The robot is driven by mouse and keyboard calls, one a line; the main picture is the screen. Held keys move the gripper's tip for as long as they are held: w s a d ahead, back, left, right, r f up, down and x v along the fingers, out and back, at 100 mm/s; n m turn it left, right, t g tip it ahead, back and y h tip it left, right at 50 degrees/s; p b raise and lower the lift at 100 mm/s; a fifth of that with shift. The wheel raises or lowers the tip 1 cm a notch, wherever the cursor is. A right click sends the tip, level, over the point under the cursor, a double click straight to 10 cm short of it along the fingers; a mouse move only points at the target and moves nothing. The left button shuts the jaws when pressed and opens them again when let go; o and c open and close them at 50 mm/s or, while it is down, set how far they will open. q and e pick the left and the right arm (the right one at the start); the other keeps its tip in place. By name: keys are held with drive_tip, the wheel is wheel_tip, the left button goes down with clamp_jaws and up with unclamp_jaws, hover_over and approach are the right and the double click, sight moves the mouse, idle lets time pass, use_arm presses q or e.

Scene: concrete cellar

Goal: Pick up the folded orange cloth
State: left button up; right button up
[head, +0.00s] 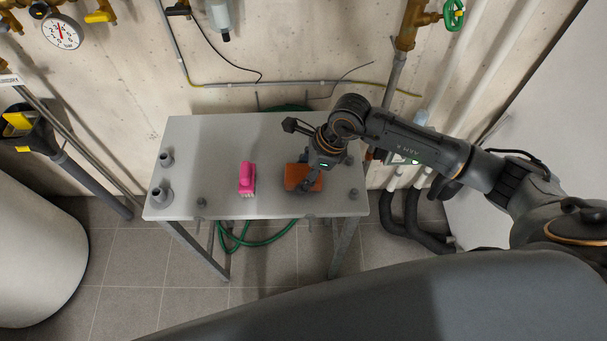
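The folded orange cloth (292,174) lies on the right half of the grey table (215,140), near its front edge. My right gripper (308,184) reaches in from the right and points down over the cloth, covering part of its right side. A dark finger shows against the cloth, but the other finger is not clear. I cannot tell whether the fingers touch the cloth or how far apart they are. My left gripper is not in view.
A pink brush (247,177) lies left of the cloth. A green hose (262,241) hangs below. The table's middle back is clear.

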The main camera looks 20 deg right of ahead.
sight(298, 172)
idle(0.3)
drive_tip(key=shift+r+p, duration=0.4)
drive_tip(key=shift+p, duration=0.15)
wheel_tip(298, 172, up, 2)
drive_tip(key=shift+r+b, duration=0.25)
drive_tip(key=shift+b, duration=0.15)
drive_tip(key=s+a+r, duration=0.1)
drive_tip(key=s+r, duration=0.9)
drive_tip(key=s, duration=0.4)
drive_tip(key=shift+a, duration=0.2)
drive_tip(key=shift+r, duration=0.1)
